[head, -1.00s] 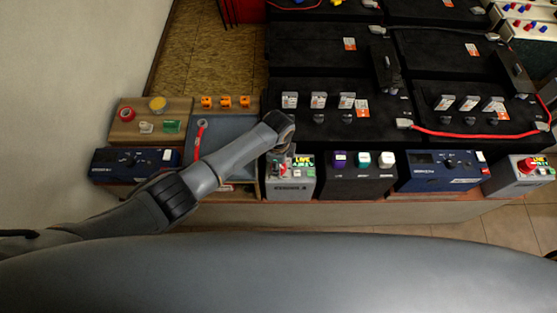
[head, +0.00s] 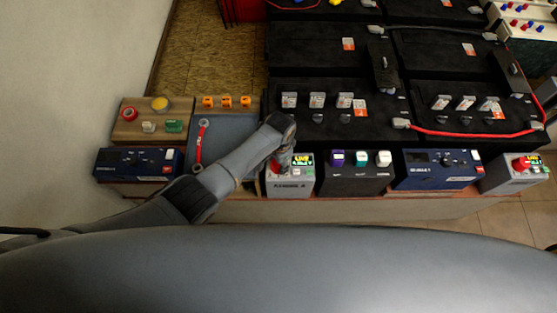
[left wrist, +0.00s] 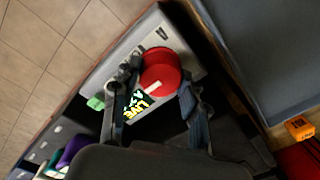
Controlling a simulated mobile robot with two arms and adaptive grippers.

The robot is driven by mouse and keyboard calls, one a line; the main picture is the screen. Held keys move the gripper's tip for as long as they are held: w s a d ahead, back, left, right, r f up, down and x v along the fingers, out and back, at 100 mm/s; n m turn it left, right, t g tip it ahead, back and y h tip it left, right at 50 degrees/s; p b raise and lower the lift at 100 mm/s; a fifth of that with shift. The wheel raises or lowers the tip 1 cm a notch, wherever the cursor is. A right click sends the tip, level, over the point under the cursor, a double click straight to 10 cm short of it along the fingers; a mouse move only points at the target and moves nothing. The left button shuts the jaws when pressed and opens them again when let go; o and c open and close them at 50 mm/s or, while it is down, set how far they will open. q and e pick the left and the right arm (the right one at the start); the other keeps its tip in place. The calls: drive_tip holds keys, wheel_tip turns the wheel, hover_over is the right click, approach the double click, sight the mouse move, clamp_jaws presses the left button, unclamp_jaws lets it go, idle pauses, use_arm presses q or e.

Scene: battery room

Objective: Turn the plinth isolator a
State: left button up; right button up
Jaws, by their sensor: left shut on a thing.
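Isolator A is a light grey box (head: 290,188) at the front edge of the bench in the head view, with a yellow-and-green LIVE display (head: 303,160). Its round red knob (left wrist: 161,68) shows clearly in the left wrist view, with a pale pointer mark. My left gripper (head: 281,160) comes down on the box from above. In the left wrist view my left gripper (left wrist: 160,84) has a finger on each side of the knob and is shut on it. The hand hides most of the knob in the head view. My right gripper is out of view.
A black box with purple, teal and white caps (head: 358,178) stands close to the right of the isolator. Black batteries (head: 310,70) with terminals rise behind it. A blue tray with a red-handled wrench (head: 200,145) lies left. A similar red-knobbed isolator (head: 515,175) stands far right.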

use_arm(q)
drive_tip(key=shift+n, duration=0.3)
drive_tip(key=o, duration=1.2)
drive_tip(key=shift+c, duration=0.2)
drive_tip(key=shift+r, duration=0.1)
wheel_tip(320, 180, up, 12)
drive_tip(key=shift+s, duration=0.15)
drive_tip(key=shift+d, duration=0.1)
